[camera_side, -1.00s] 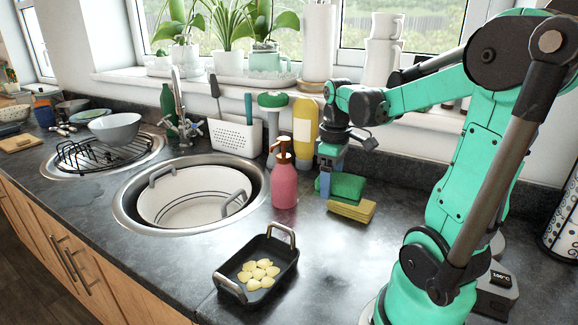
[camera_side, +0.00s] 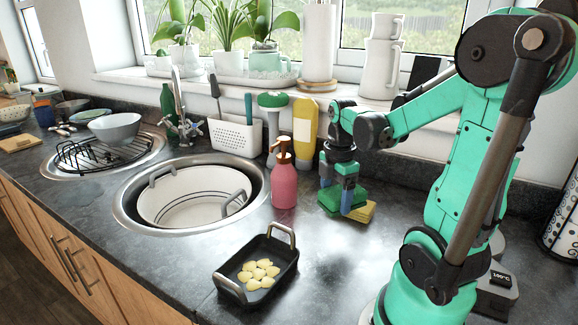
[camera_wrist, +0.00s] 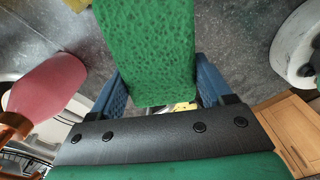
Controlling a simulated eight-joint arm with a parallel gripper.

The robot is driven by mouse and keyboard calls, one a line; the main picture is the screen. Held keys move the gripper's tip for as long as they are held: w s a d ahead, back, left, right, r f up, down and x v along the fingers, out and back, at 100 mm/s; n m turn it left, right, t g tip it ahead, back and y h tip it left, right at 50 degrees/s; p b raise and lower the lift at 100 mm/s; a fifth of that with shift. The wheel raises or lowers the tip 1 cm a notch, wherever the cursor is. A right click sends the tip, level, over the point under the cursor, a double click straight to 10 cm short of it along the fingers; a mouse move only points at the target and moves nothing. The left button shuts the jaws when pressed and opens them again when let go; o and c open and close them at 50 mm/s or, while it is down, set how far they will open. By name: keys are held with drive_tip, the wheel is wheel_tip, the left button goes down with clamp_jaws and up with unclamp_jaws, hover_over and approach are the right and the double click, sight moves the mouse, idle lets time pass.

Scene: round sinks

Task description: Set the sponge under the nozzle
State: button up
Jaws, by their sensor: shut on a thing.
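The sponge (camera_side: 330,202) shows green, with a yellow part (camera_side: 364,212) at its right, low over the dark counter. I cannot tell whether it touches the counter. My gripper (camera_side: 337,190) points down with its blue fingers shut on the sponge. In the wrist view the green face of the sponge (camera_wrist: 145,45) lies between the fingers (camera_wrist: 160,90), with a sliver of yellow behind. The pink soap dispenser (camera_side: 284,187) stands upright to the left of my gripper, apart from the sponge. Its brown pump nozzle (camera_side: 283,147) is on top.
A round sink (camera_side: 128,212) holding a white tub is left of the dispenser. A black pan (camera_side: 257,270) with pale food stands in front. A yellow bottle (camera_side: 304,130) and a white caddy (camera_side: 236,136) stand behind. The counter is clear between sponge and pan.

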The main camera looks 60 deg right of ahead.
drive_tip(key=s+f+n, duration=0.1)
drive_tip(key=n, duration=0.1)
drive_tip(key=a+f+n, duration=0.1)
drive_tip(key=f+n, duration=0.1)
drive_tip(key=s+a+f+n, duration=0.1)
drive_tip(key=n, duration=0.1)
drive_tip(key=shift+s+a+f, duration=0.1)
drive_tip(key=shift+s+f, duration=0.2)
drive_tip(key=shift+f, duration=0.05)
drive_tip(key=shift+w+a+f+n, duration=0.1)
drive_tip(key=shift+w+n, duration=0.05)
drive_tip(key=shift+n, duration=0.15)
hover_over(266, 225)
drive_tip(key=shift+s, duration=0.4)
drive_tip(key=f, duration=0.1)
drive_tip(key=w+f, duration=0.1)
drive_tip(key=shift+f, duration=0.4)
drive_tip(key=shift+s+f, duration=0.1)
drive_tip(key=shift+f, duration=0.3)
drive_tip(key=shift+f, duration=0.1)
drive_tip(key=o, duration=1.2)
